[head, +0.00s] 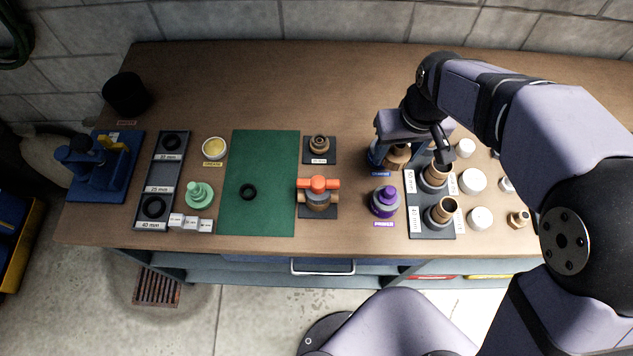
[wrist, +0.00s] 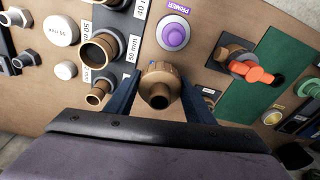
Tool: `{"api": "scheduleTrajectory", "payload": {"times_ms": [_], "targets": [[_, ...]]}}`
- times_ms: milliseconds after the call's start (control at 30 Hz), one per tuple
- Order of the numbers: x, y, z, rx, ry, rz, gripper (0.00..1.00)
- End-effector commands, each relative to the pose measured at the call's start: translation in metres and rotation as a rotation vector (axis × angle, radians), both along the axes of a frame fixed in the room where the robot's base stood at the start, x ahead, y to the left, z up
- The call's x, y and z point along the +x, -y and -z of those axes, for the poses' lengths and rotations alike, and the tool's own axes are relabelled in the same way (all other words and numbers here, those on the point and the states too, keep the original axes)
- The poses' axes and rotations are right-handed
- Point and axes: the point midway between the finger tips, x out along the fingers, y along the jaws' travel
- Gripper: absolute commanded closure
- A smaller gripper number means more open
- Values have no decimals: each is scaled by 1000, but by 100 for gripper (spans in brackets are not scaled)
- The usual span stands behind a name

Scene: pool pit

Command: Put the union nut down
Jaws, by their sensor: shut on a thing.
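My gripper (wrist: 158,95) is shut on a brown, ring-like fitting with a narrower open stub, which I take to be the union nut (wrist: 157,72). One blue finger is on each side of it in the wrist view. In the head view my gripper (head: 398,146) points down over the right half of the bench, and the brown nut (head: 398,157) shows below it, partly covered. It is between the purple primer pot and the rack of brown fittings. I cannot tell whether the nut touches anything below it.
The dark rack (head: 430,225) with upright brown fittings stands close right of the nut, the primer pot (head: 385,201) in front. Left are an orange-handled valve (head: 318,184), a small brown fitting (head: 319,144) on a dark plate, and a mostly bare green mat (head: 262,155). White caps (head: 472,181) stand right.

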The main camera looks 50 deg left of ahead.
Motion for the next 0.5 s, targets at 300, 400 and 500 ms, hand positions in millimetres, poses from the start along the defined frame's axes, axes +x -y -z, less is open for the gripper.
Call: {"api": "scheduleTrajectory", "payload": {"times_ms": [300, 400, 500], "targets": [[-105, -85, 0, 7, -3, -330, 77], [-135, -99, -1, 8, -6, -410, 77], [-164, -111, -2, 8, -7, -483, 77]]}}
